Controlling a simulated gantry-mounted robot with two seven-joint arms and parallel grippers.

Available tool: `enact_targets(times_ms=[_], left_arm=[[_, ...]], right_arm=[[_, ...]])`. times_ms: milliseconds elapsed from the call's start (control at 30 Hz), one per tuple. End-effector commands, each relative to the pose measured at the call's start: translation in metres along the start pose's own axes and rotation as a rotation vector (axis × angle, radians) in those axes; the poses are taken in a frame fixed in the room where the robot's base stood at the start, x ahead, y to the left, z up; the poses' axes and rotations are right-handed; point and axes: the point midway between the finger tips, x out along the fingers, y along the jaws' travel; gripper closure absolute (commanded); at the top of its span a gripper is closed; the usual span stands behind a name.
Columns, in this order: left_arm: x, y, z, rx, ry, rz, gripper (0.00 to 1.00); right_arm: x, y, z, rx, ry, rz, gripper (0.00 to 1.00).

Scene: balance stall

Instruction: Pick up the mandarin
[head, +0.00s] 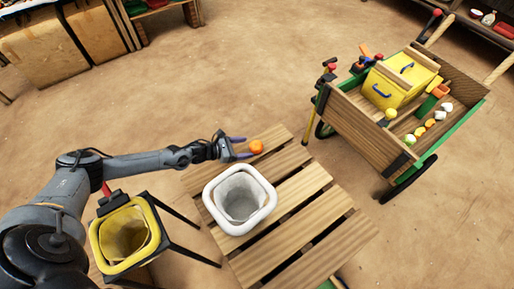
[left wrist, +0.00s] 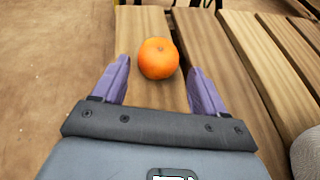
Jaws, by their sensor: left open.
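The mandarin (head: 257,146) is a small orange fruit on the far slat of the wooden slatted table (head: 298,212). In the left wrist view the mandarin (left wrist: 158,58) sits just ahead of my fingertips, centred between them. My left gripper (head: 243,148) comes in from the left, low over the slat. It is open and empty, with purple fingers on either side in the left wrist view (left wrist: 158,70). My right gripper is not in view.
A white bin (head: 240,227) with a liner stands on the slats near the gripper. A yellow bin (head: 107,228) in a black stand is at the lower left. A wooden cart (head: 365,130) holding a yellow box and several small items stands at the right.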

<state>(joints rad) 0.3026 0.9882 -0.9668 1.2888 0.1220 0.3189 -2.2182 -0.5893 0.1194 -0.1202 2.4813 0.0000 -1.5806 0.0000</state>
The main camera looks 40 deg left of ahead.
Motion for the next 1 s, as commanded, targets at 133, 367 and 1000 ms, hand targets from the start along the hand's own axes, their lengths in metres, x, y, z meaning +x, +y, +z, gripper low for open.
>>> enact_targets(times_ms=[133,367,1000], left_arm=[[0.01,0.0,0.0,0.001,-0.001,0.001,0.28],[0.03,0.0,-0.002,0.001,-0.003,0.0,0.28],[0.062,0.001,-0.001,0.0,0.0,0.0,0.37]], right_arm=[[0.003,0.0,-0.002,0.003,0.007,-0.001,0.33],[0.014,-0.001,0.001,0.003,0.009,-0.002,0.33],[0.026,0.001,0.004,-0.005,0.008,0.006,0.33]])
